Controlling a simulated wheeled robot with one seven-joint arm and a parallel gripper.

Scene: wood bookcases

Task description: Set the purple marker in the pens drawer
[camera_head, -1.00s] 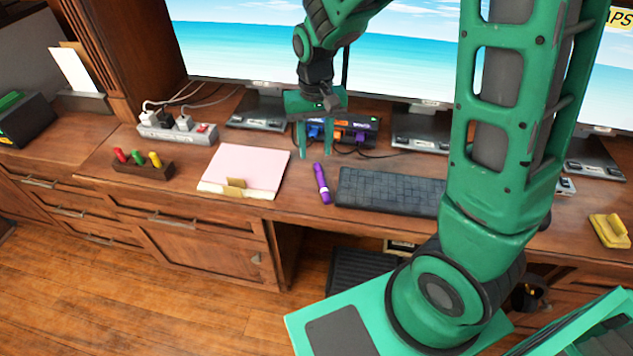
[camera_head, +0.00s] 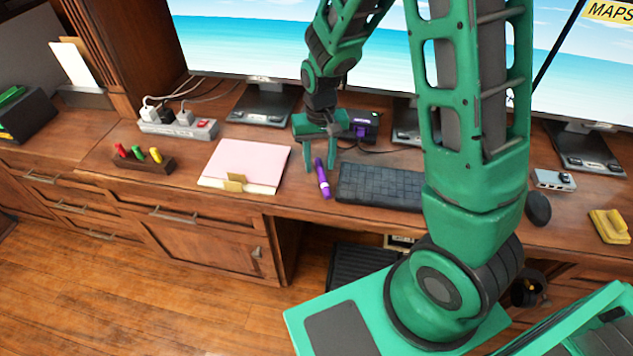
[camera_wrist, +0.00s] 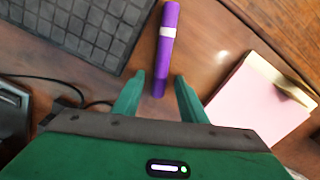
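The purple marker (camera_head: 322,180) with a pale band lies on the desk between the pink folder and the keyboard. My gripper (camera_head: 319,169) is low over the desk at the marker's far end, its two fingers apart. In the wrist view the marker (camera_wrist: 167,48) has its near end between the tips of my open gripper (camera_wrist: 160,80), with nothing clamped. Several closed drawers show in the desk front at the left, among them one with a long handle (camera_head: 173,215). I cannot tell which is the pens drawer.
A pink folder (camera_head: 250,163) lies left of the marker and a black keyboard (camera_head: 380,187) lies right of it. A pen block (camera_head: 143,162), a power strip (camera_head: 178,128) and monitors stand around. A dark hub with cables (camera_head: 364,124) is behind my gripper.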

